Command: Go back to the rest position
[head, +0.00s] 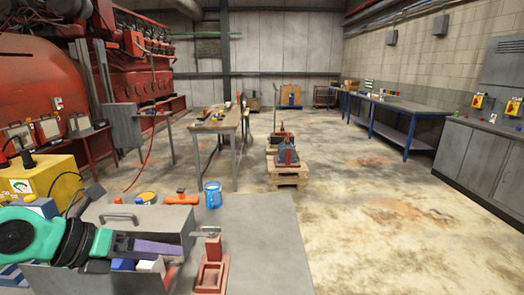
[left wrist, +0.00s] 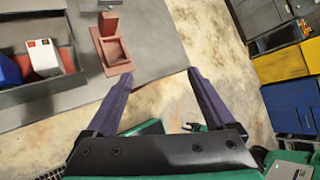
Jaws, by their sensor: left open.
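My left gripper (head: 160,247) reaches in from the left in the head view, over the grey bench (head: 262,240) and the open grey bin at its front left. In the left wrist view its two purple fingers (left wrist: 170,73) stand wide apart with nothing between them. Floor shows through the gap. The red fixture (head: 212,276) stands on the bench to the right of the gripper, and it shows beyond the fingers in the left wrist view (left wrist: 115,52). My right gripper is in neither view.
A grey toolbox (head: 140,219), an orange-handled tool (head: 181,199) and a blue mug (head: 212,195) are on the bench. A white box (left wrist: 43,58) lies in the bin. A yellow box (head: 40,180) is at the left. The floor (head: 385,230) to the right is open.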

